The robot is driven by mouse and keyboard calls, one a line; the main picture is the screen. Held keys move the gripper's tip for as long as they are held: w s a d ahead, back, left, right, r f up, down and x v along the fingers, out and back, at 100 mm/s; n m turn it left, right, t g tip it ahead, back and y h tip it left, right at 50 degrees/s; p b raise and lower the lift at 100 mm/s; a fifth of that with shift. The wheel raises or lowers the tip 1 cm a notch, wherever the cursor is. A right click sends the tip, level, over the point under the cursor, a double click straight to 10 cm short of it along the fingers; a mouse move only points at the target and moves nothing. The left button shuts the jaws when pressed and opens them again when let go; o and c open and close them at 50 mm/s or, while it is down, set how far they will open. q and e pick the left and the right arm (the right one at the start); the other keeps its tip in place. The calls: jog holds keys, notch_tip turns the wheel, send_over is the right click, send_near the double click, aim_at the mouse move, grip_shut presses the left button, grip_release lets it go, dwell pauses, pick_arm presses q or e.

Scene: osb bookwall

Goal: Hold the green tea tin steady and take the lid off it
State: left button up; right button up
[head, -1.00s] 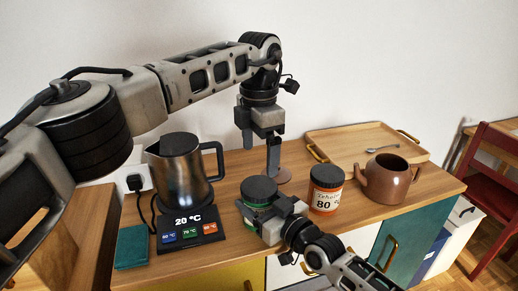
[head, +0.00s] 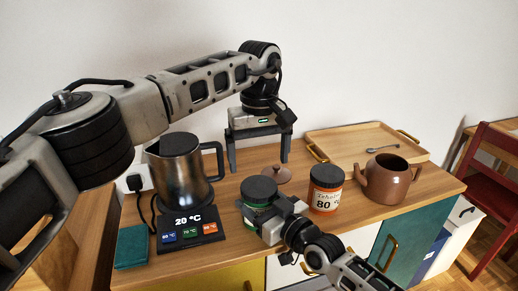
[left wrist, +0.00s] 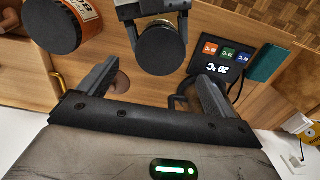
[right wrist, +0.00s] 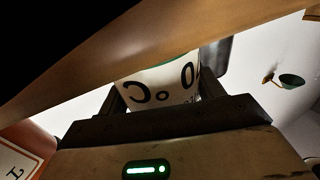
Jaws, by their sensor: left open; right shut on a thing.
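The green tea tin (head: 262,216) stands on the counter with its black lid (head: 259,188) on. My right gripper (head: 265,222) is shut on the tin's body from the front right. The right wrist view shows the tin's white label (right wrist: 160,85) between the fingers. My left gripper (head: 259,160) is open and empty, above and behind the tin, fingers pointing down. In the left wrist view the black lid (left wrist: 160,48) lies beyond the open fingers (left wrist: 157,78), not between them.
An orange-labelled tin (head: 326,192) stands right of the green tin, and a brown teapot (head: 390,180) farther right. A small brown lid (head: 278,174) lies behind the tin. A steel kettle (head: 180,175) on its base stands left. A wooden tray (head: 340,145) with a spoon lies at the back.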

aim_at(259, 186)
pick_arm(q)
notch_tip(259, 186, down, 7)
jog(key=shift+r, duration=0.2)
